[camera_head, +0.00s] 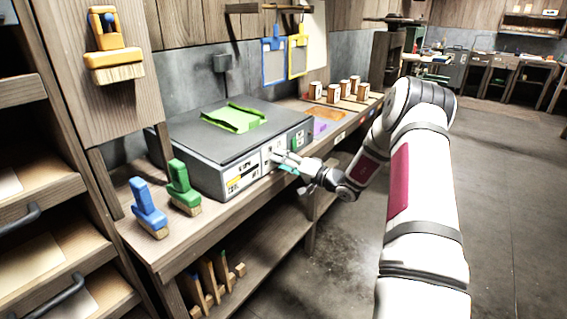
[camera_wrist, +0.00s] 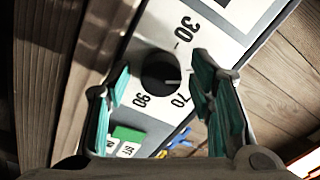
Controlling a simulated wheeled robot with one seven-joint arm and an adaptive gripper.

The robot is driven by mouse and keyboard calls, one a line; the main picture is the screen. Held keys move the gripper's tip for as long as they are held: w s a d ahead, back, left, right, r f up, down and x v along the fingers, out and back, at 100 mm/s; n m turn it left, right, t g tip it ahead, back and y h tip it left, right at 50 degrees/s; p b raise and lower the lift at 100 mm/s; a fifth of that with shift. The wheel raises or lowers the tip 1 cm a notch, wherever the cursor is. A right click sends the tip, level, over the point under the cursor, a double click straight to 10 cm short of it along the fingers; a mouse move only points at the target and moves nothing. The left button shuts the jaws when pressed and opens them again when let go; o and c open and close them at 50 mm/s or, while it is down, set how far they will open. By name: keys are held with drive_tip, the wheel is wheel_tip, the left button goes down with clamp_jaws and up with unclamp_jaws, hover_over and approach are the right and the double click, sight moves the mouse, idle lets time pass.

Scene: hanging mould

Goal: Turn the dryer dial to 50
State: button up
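The dryer (camera_head: 215,155) is a grey box on the wooden bench, with a white label panel on its front. Its round black dial (camera_wrist: 158,70) shows in the wrist view, with a light pointer mark at its lower right. The numbers 30, 70 and 90 are readable around it; no 50 is visible, and the right finger covers part of the panel. My gripper (camera_head: 284,163) is at the dryer's front. In the wrist view my gripper (camera_wrist: 163,72) is open, its teal-padded fingers on either side of the dial with visible gaps.
Several small cans (camera_head: 333,93) stand farther along the bench. A green patch (camera_wrist: 127,133) is below the dial. The floor at right is clear.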

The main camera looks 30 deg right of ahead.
drive_tip(key=v, duration=1.2)
drive_tip(key=shift+r, duration=0.1)
idle(0.4)
